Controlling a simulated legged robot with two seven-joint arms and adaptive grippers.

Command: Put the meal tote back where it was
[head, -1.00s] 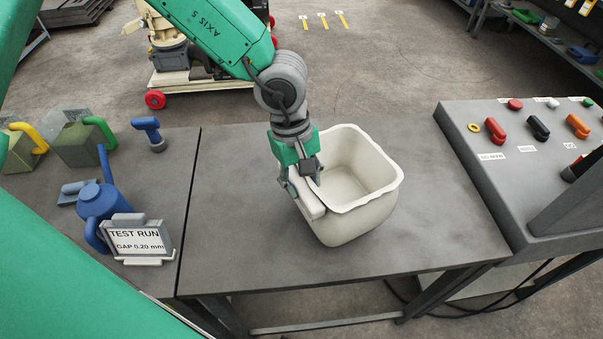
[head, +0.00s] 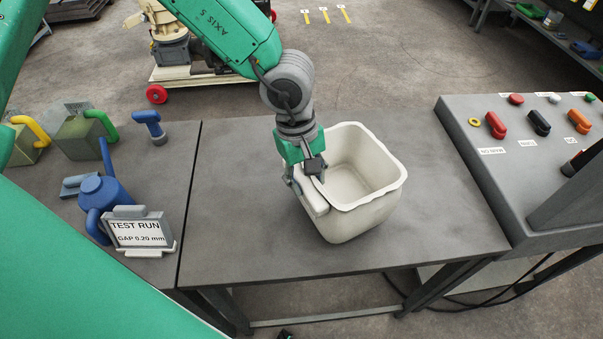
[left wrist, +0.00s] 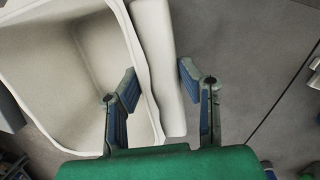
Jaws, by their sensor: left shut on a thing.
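The meal tote (head: 365,215) is a cream, open-topped, rounded square bin and looks empty. It is over the middle of the grey table, upright; I cannot tell whether its base touches the top. My left gripper (head: 307,184) is shut on the tote's left rim, at its thick pale grip bar (head: 313,204). In the left wrist view the tote (left wrist: 60,75) fills the left side, and the fingers of my left gripper (left wrist: 158,85) stand on either side of the rim and bar (left wrist: 165,65). My right gripper is not in view.
On the left lie a blue watering can (head: 105,195), a "TEST RUN" sign (head: 139,233), a blue scanner-like tool (head: 150,126) and green blocks with handles (head: 85,138). A control console (head: 480,170) with knobs stands at the right. The table in front of and left of the tote is clear.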

